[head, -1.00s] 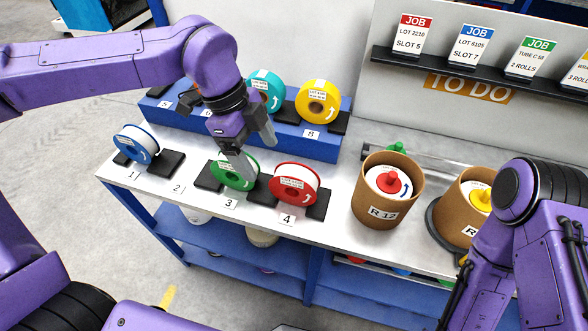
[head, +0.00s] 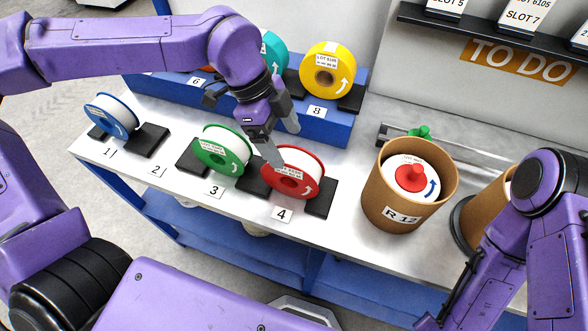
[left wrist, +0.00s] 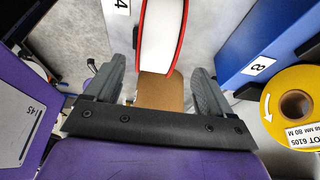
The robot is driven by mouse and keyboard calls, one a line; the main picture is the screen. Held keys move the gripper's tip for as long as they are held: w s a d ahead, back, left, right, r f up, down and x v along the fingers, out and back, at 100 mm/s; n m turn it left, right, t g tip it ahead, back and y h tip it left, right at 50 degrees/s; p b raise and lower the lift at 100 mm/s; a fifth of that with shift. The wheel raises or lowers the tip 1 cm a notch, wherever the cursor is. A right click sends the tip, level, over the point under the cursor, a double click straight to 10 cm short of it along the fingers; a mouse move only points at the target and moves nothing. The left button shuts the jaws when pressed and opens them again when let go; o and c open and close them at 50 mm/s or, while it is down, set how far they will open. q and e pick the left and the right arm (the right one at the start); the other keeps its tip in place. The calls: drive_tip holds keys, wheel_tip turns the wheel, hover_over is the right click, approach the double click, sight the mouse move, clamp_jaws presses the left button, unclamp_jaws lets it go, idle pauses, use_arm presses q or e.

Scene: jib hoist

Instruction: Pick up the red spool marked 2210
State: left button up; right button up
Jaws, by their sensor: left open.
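A red-rimmed spool with a white winding (head: 292,172) stands upright at slot 4 on the grey bench. Its label is too small to read. My left gripper (head: 282,141) is open and empty, just above and behind this spool, with one fingertip overlapping its upper left rim in the head view. In the left wrist view the spool (left wrist: 163,38) shows edge-on beyond the gap between the open fingers (left wrist: 160,72). I cannot tell whether a finger touches it.
A green spool (head: 222,151) stands close left at slot 3, and a blue spool (head: 111,117) at slot 1. A yellow spool (head: 325,75) sits on the raised blue shelf behind. A cardboard tub marked R 12 (head: 400,215) stands to the right, holding a red-hubbed spool.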

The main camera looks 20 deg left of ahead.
sight(290, 154)
use_arm(q)
drive_tip(key=x, duration=0.1)
drive_tip(key=p+x, duration=0.1)
drive_tip(key=x, duration=0.3)
drive_tip(key=shift+s+d+f, duration=0.1)
drive_tip(key=shift+s, duration=0.15)
drive_tip(key=shift+d+f, duration=0.15)
drive_tip(key=shift+f, duration=0.15)
drive_tip(key=c, duration=1.3)
drive_tip(key=shift+r, duration=0.1)
drive_tip(key=shift+c, duration=0.2)
